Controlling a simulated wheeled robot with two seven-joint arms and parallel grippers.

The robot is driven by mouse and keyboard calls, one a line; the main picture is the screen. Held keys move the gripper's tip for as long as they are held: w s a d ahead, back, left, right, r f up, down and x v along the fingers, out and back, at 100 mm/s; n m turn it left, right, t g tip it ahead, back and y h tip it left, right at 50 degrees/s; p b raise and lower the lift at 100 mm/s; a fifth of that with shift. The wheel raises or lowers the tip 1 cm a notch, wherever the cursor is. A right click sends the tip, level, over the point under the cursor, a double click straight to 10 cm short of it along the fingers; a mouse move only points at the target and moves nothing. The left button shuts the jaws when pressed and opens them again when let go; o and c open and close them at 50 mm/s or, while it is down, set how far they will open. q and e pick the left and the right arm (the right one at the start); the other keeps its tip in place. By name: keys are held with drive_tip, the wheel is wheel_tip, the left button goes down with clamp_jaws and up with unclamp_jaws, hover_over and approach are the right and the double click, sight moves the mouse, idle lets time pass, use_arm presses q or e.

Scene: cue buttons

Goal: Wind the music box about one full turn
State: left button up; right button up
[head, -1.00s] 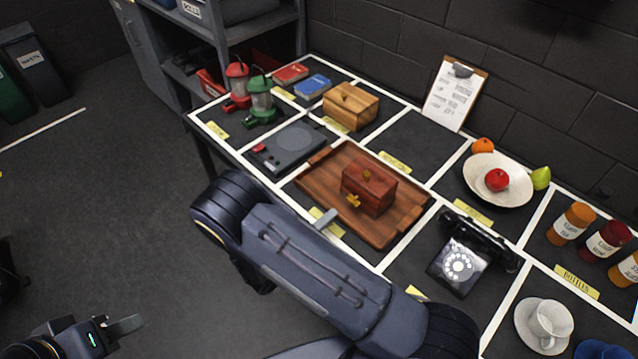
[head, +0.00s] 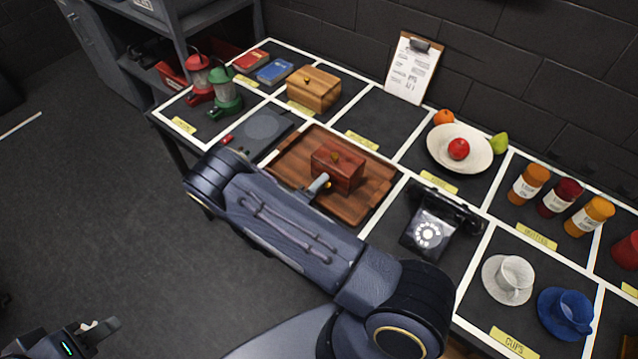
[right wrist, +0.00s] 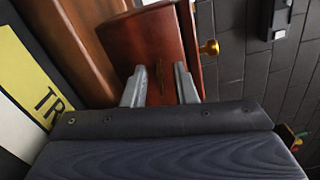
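The music box (head: 338,170) is a reddish-brown wooden box on a brown wooden tray (head: 370,205). A small brass knob (right wrist: 209,47) shows on its lid. Its brass winding key (right wrist: 159,75) shows in the right wrist view, thin and nearly edge-on, against the box's front face. My right gripper (head: 319,184) is at that face, with its fingers (right wrist: 160,88) apart on either side of the key and a gap on both sides. In the head view my gripper mostly hides the key. My left gripper (head: 98,330) is low at the left, far from the table; its finger gap is unclear.
A turntable-like device (head: 262,132) lies left of the tray, and a black rotary telephone (head: 432,230) stands to its right. A wooden box (head: 313,88) and two lanterns (head: 225,92) are further back. A fruit plate (head: 440,150) is at the right.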

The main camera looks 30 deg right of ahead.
clamp_jaws()
drive_tip(key=shift+f+m+b, duration=0.15)
drive_tip(key=shift+m+b, duration=0.55)
drive_tip(key=shift+b, duration=0.05)
drive_tip(key=shift+m+b, duration=1.05)
drive_tip(key=shift+m, duration=0.05)
drive_tip(key=m+b, duration=0.2)
drive_tip(key=m, duration=0.1)
drive_tip(key=shift+s+r+m+b, duration=0.1)
drive_tip(key=shift+r+m+b, duration=0.15)
drive_tip(key=shift+m+b, duration=0.95)
drive_tip(key=shift+m, duration=0.5)
